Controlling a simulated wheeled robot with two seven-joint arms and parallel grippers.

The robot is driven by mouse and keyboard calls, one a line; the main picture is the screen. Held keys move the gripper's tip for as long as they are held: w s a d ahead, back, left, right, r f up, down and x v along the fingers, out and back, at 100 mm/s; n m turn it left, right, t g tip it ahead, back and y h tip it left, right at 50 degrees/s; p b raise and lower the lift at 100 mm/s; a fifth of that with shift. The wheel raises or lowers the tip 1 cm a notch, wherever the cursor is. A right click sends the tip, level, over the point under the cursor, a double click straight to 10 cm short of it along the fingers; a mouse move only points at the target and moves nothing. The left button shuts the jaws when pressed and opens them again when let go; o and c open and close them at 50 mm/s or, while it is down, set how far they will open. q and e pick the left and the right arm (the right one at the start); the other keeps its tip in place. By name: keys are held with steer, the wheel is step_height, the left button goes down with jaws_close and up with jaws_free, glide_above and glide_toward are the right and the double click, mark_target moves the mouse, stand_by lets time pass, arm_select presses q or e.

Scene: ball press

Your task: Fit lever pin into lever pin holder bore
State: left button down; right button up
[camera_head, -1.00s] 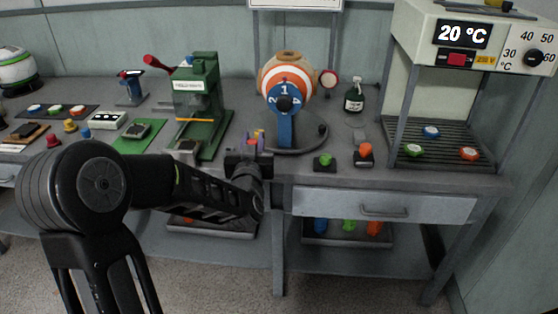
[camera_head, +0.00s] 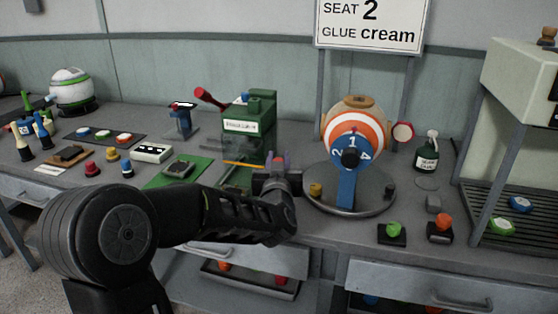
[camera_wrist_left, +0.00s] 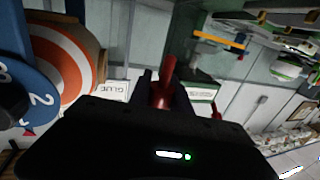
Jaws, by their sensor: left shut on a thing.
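My left gripper (camera_head: 279,168) is shut on a red pin, which shows best in the left wrist view (camera_wrist_left: 166,82). The pin sticks up between the two dark fingers, and its lower end is hidden by them. In the head view the gripper is over the bench's front part, between the green press (camera_head: 262,125) and the ball stand (camera_head: 347,188). The press has a red-tipped lever (camera_head: 209,97) at its upper left. I cannot make out the holder bore. My right gripper is not in view.
An orange-and-white striped ball (camera_head: 352,120) sits in the stand with a blue numbered dial. Small coloured parts lie at left.

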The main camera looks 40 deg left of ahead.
arm_select(q)
steer(key=shift+f+b, duration=2.75)
steer(key=shift+f, duration=0.2)
steer(key=shift+f+b, duration=2.35)
steer(key=shift+b, duration=0.05)
steer(key=c, duration=1.1)
jaws_free()
steer(key=shift+p+v, duration=0.45)
steer(key=shift+v, duration=3.45)
